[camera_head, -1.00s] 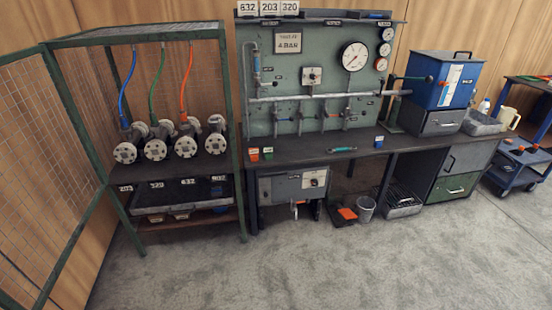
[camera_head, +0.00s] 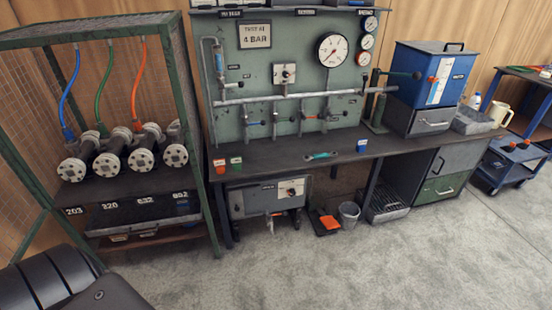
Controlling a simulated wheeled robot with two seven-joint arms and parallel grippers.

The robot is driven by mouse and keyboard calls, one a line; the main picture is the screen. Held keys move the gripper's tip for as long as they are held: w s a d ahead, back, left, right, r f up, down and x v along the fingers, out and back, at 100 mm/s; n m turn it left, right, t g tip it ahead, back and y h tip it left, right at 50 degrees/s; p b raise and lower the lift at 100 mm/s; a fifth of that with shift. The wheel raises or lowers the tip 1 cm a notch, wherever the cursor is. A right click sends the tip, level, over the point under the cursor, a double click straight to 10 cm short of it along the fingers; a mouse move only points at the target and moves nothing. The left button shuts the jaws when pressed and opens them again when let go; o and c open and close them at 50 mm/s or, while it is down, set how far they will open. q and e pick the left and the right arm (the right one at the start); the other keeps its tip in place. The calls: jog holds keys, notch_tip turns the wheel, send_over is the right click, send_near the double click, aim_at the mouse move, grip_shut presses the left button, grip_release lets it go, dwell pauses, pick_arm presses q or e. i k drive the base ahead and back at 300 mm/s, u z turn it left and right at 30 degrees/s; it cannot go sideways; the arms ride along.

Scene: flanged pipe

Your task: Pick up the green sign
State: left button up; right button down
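The small green sign (camera_head: 237,163) stands on the left end of the dark workbench, near its front edge. A similar small red sign (camera_head: 219,167) stands just to its left, close beside it. A small blue sign (camera_head: 362,146) stands farther right on the bench. Neither gripper's fingers are in view. A dark ribbed part, probably of my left arm, fills the bottom left corner, well apart from the green sign.
A green wire cage (camera_head: 209,150) with several flanged pipes stands left of the workbench (camera_head: 290,158). A turquoise-handled tool (camera_head: 321,156) lies on the bench. A grey bin (camera_head: 349,214) and an orange item on a dark tray stand below. The carpet in front is clear.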

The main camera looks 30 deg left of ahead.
aim_at(236, 161)
jog(key=z, duration=0.15)
jog(key=i, duration=0.95)
jog(key=u, duration=0.6)
jog(key=i, duration=0.65)
jog(key=u, duration=0.45)
